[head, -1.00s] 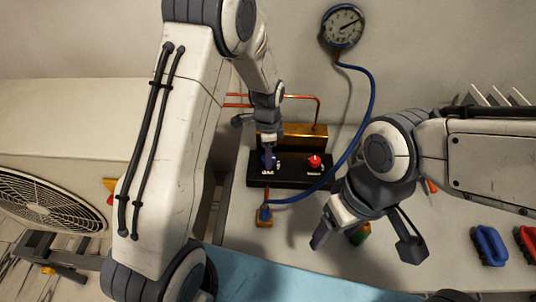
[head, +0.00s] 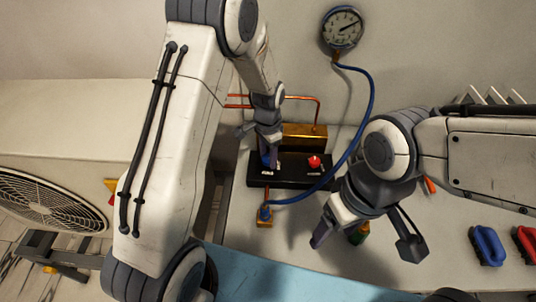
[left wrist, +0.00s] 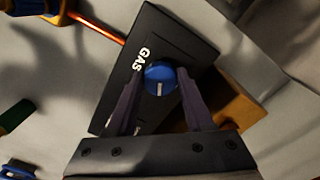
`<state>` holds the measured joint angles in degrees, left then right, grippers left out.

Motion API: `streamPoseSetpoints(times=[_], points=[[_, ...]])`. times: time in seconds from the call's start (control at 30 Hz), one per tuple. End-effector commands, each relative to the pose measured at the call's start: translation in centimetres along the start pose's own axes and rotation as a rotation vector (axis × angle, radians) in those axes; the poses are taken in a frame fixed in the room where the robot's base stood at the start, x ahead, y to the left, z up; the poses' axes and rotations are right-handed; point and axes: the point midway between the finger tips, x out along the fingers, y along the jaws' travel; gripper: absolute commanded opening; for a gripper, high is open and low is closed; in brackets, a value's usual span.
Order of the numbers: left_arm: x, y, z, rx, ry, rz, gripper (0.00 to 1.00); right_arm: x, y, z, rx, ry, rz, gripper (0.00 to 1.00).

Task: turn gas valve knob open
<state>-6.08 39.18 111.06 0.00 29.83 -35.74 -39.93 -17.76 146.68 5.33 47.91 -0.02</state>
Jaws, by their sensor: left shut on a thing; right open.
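The blue gas knob (left wrist: 161,78) sits on the black valve panel (left wrist: 118,72) beside the white word GAS. In the left wrist view my left gripper (left wrist: 160,92) has its two fingers on either side of the knob, shut on it. A white line on the knob points toward the gripper's palm. In the head view the left gripper (head: 268,158) mostly hides this knob. A red knob (head: 314,162) sits at the right of the same panel, apart from both grippers. My right gripper (head: 325,232) is open and empty, in front of and to the right of the panel.
A brass block (head: 305,131) with copper pipes stands behind the panel. A blue hose (head: 370,100) runs from the round gauge (head: 342,27) down to a brass fitting (head: 264,217). Blue (head: 488,245) and red (head: 526,243) handled tools lie at the right.

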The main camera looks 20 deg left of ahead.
Motion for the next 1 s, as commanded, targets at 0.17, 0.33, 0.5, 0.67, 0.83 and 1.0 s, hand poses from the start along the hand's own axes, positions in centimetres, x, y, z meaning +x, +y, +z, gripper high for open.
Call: streamPoseSetpoints(times=[0.17, 0.33, 0.5, 0.67, 0.83, 1.0], points=[[-0.16, 0.02, -0.08, -0.166, 0.002, -0.001, 0.0, -0.34, -0.02, -0.02, 0.0, 0.0, 0.0, 0.72], [-0.16, 0.04, -0.1, -0.328, 0.002, -0.001, 0.0, -0.54, -0.04, -0.03, 0.0, 0.0, 0.0, 0.72], [-0.17, 0.05, -0.13, -0.489, 0.004, -0.001, 0.0, -0.72, -0.05, -0.04, 0.0, 0.0, 0.0, 0.72], [-0.18, 0.06, -0.17, -0.64, 0.004, -0.001, 0.0, -0.87, -0.06, -0.05, 0.0, 0.0, 0.0, 0.72], [-0.19, 0.07, -0.2, -0.79, 0.005, -0.001, 0.0, -1.01, -0.07, -0.05, 0.0, 0.0, 0.0, 0.72], [-0.19, 0.07, -0.23, -0.917, 0.006, -0.001, 0.0, -1.11, -0.08, -0.06, 0.0, 0.0, 0.0, 0.72]])
